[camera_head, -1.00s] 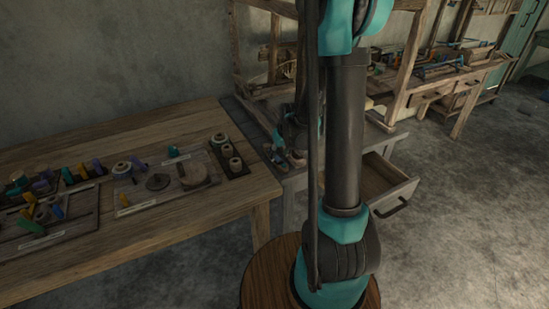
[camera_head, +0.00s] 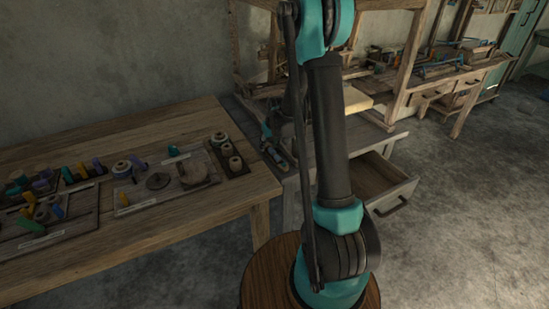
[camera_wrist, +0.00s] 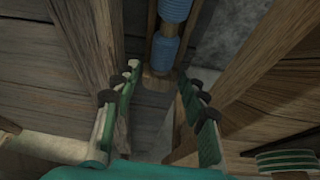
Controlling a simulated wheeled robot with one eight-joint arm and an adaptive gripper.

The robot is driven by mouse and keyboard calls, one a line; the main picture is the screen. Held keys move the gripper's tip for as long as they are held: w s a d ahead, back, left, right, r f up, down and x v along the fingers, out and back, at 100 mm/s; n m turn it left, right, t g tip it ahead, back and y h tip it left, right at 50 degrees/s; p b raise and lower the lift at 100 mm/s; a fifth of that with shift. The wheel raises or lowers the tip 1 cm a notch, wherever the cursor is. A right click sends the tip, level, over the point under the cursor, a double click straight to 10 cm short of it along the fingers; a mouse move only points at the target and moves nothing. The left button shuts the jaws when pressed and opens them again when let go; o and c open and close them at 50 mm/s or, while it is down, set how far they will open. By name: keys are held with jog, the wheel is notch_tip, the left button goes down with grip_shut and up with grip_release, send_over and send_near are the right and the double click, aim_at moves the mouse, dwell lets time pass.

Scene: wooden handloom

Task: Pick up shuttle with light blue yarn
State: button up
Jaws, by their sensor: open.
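In the wrist view, a wooden shuttle (camera_wrist: 158,80) with light blue yarn (camera_wrist: 174,12) lies lengthwise at the top middle. Its yarn looks paler at the top and darker lower down. The shuttle's near end lies between the fingers in the picture, and its far end is cut off by the frame. My gripper (camera_wrist: 159,72) is open, with a finger on each side of the shuttle and nothing held. I cannot tell the height left between the fingertips and the shuttle.
A wooden beam (camera_wrist: 255,50) runs diagonally at the right of the wrist view, and another (camera_wrist: 90,35) stands at the left, both close to the fingers. In the head view, a worktable (camera_head: 150,235) holds trays of spools, and an open drawer (camera_head: 395,190) sticks out beside the loom.

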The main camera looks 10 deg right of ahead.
jog(key=shift+w+f, duration=0.25)
jog(key=shift+f, duration=0.35)
jog(key=c, duration=0.9)
jog(key=shift+r, duration=0.1)
